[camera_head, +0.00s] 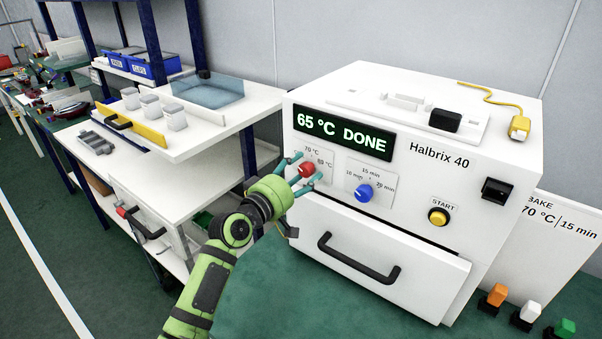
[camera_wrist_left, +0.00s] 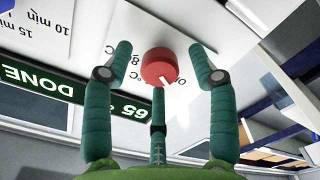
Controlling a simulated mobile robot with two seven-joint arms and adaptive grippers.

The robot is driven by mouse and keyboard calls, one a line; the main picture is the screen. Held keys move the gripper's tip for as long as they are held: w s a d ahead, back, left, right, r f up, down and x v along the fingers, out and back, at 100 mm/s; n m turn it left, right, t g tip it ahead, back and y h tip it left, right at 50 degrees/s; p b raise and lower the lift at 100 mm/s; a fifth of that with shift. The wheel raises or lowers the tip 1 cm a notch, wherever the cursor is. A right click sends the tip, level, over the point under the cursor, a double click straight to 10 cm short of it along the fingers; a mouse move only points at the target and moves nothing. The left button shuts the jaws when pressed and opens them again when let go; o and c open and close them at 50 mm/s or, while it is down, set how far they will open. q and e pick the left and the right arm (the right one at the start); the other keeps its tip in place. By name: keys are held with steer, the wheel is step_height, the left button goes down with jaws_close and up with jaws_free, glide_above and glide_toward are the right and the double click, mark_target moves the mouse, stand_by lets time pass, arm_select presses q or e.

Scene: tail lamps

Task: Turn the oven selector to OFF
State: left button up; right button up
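The white oven (camera_head: 390,215) marked "Halbrix 40" stands at the centre right, its display (camera_head: 342,134) reading "65 °C DONE". My left gripper (camera_head: 302,170) is at the red knob. In the left wrist view the red knob (camera_wrist_left: 159,67) sits between the spread teal fingers (camera_wrist_left: 165,62), with gaps visible on both sides. A white pointer line shows on its lower right there. My right gripper is not in view.
A blue knob (camera_head: 364,193), a yellow START button (camera_head: 438,217) and a black drawer handle (camera_head: 358,262) are on the oven front. Orange, white and green switches (camera_head: 529,314) stand at the lower right. A white shelf bench (camera_head: 180,130) stands left of the oven.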

arm_select(q)
steer(key=v, duration=1.2)
stand_by(1.4)
